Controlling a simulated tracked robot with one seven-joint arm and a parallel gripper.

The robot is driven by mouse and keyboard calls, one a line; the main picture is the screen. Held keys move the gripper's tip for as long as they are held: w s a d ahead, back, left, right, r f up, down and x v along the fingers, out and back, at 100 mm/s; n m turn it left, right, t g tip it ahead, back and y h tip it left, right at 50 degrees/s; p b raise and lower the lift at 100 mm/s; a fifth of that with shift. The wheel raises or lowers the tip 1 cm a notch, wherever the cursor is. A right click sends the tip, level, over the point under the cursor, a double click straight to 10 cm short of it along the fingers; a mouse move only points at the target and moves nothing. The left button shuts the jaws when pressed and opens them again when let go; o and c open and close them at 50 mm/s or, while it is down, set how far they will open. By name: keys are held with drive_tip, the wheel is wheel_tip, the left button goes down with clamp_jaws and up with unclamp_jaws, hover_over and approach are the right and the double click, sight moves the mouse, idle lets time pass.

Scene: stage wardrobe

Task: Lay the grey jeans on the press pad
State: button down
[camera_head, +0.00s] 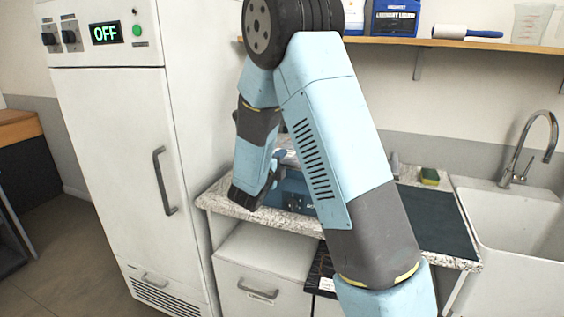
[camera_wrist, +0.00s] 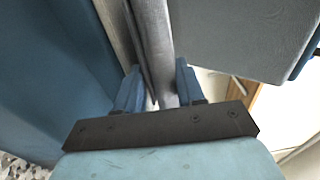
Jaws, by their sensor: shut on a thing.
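My gripper, seen in the wrist view (camera_wrist: 157,88), is shut on a strip of grey cloth, the grey jeans (camera_wrist: 155,40), which runs up between the two blue fingers. To the right in that view is a grey padded surface with a blue edge (camera_wrist: 240,35), which may be the press pad. To the left is a large dark blue surface (camera_wrist: 50,70). In the head view a blue machine (camera_head: 296,190) stands on the counter, mostly hidden behind my arm. The jeans cannot be made out there.
A tall white cabinet (camera_head: 115,150) with an OFF display stands left of the speckled counter (camera_head: 275,217). On the right are a dark mat (camera_head: 432,222), a sponge (camera_head: 429,176) and a sink (camera_head: 515,225) with a tap. A wooden shelf (camera_head: 450,43) with bottles runs above.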

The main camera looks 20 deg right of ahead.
drive_tip(key=shift+s+f, duration=0.15)
drive_tip(key=shift+f, duration=0.4)
drive_tip(key=shift+s+f, duration=0.15)
drive_tip(key=shift+f, duration=0.35)
drive_tip(key=shift+c, duration=2.4)
unclamp_jaws()
drive_tip(key=shift+a, duration=0.1)
drive_tip(key=shift+s+a+f, duration=0.2)
drive_tip(key=shift+s+a, duration=0.15)
drive_tip(key=shift+a, duration=0.1)
drive_tip(key=shift+s+a, duration=0.35)
drive_tip(key=shift+s, duration=0.05)
drive_tip(key=o, duration=0.5)
drive_tip(key=shift+s+a, duration=0.3)
drive_tip(key=shift+a, duration=0.05)
drive_tip(key=shift+s+d+r+v, duration=0.1)
drive_tip(key=shift+r+v, duration=0.05)
drive_tip(key=shift+v, duration=1.05)
drive_tip(key=shift+s+d+r+v, duration=0.1)
drive_tip(key=shift+v, duration=1.1)
drive_tip(key=shift+s+d+r+v, duration=0.1)
drive_tip(key=shift+r+v, duration=0.05)
drive_tip(key=shift+v, duration=1)
